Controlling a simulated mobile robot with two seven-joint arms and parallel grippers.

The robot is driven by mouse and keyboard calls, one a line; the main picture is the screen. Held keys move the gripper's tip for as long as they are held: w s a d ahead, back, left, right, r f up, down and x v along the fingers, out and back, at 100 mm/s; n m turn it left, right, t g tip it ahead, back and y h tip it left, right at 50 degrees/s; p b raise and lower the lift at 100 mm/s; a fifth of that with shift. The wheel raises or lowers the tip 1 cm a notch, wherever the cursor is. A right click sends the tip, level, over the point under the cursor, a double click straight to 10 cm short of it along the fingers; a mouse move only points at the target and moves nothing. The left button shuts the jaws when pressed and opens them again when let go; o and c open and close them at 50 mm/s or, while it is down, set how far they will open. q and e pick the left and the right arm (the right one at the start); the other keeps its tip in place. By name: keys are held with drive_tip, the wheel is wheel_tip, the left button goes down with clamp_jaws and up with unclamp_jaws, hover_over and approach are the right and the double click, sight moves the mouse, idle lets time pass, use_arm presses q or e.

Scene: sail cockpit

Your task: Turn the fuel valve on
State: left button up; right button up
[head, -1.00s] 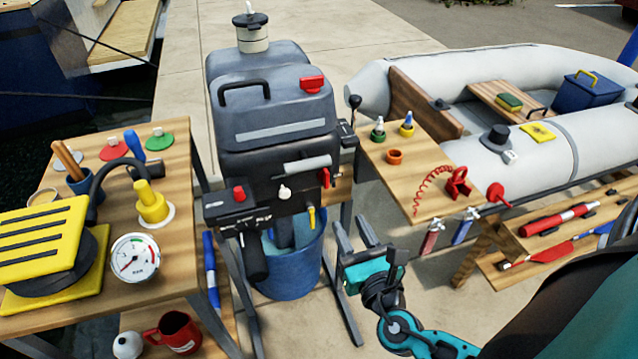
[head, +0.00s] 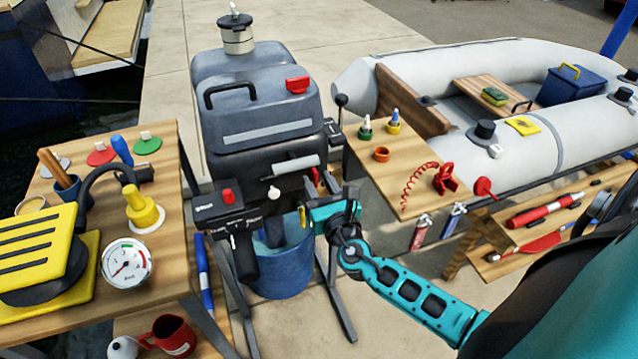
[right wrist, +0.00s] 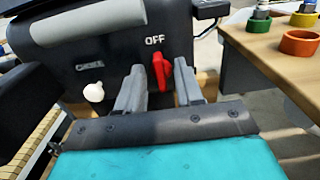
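A red lever (right wrist: 160,72) sits on the dark front panel of the outboard motor (head: 255,130), upright below the white word OFF. It also shows small in the head view (head: 314,174), partly behind my gripper. My right gripper (right wrist: 159,90) is open, with one finger on each side of the red lever in the right wrist view. I cannot tell whether either finger touches it. The right gripper (head: 320,185) is at the motor's right front in the head view. My left gripper is not in view.
A white knob (right wrist: 94,92) is left of the lever on the panel. A yellow lever (head: 303,217) hangs lower on the motor. A wooden side table (head: 400,165) with an orange ring (head: 382,154) stands close to the right. A blue bucket (head: 285,270) is below.

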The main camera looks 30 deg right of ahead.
clamp_jaws()
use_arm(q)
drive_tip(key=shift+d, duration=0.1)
